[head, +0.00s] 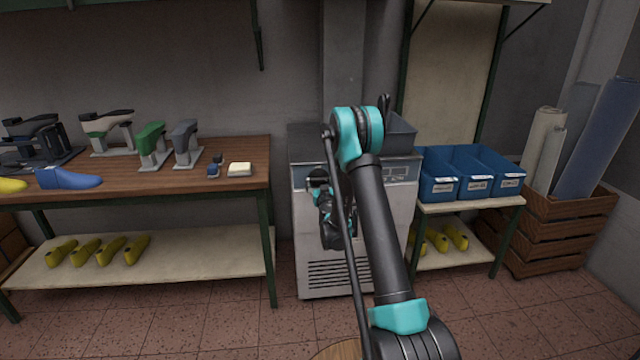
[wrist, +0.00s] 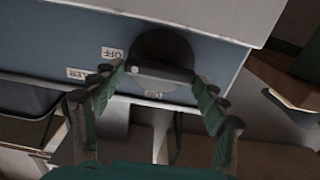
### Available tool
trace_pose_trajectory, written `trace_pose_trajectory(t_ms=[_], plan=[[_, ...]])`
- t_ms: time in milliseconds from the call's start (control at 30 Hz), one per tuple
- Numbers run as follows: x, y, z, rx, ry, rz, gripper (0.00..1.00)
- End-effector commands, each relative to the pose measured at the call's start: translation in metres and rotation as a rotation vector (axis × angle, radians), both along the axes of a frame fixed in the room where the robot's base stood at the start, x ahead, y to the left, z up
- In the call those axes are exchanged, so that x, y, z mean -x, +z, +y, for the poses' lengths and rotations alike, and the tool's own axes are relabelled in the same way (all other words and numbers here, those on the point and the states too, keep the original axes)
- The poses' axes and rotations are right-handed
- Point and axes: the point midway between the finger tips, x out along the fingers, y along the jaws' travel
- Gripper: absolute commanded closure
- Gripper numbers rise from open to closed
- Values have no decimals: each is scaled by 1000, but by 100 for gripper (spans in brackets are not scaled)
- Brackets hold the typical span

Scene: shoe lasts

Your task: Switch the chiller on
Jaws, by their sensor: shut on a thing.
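The chiller (head: 328,272) is a light grey cabinet with a vented lower front and a blue-grey panel near its top. In the wrist view its panel (wrist: 50,40) carries a dark round knob (wrist: 163,48) with a bar-shaped grip (wrist: 160,73). In the head view my arm hides the knob and most of my gripper.
A wooden bench (head: 130,190) with lasts and tools stands left of the chiller. Blue bins (head: 440,185) on a small table stand close on its right. A wooden crate (head: 575,235) with rolls is farther right.

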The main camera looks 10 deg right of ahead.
Motion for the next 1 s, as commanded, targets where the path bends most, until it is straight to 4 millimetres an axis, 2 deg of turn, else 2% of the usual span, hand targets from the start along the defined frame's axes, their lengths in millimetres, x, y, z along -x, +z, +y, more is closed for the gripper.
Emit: trace_pose_trajectory(t_ms=[33,100,467,667,1000], plan=[[0,0,0,0,0,0,50],[0,0,0,0,0,0,56],[0,0,0,67,0,0,56],[0,0,1,200,0,0,56],[0,-1,3,517,0,0,56]])
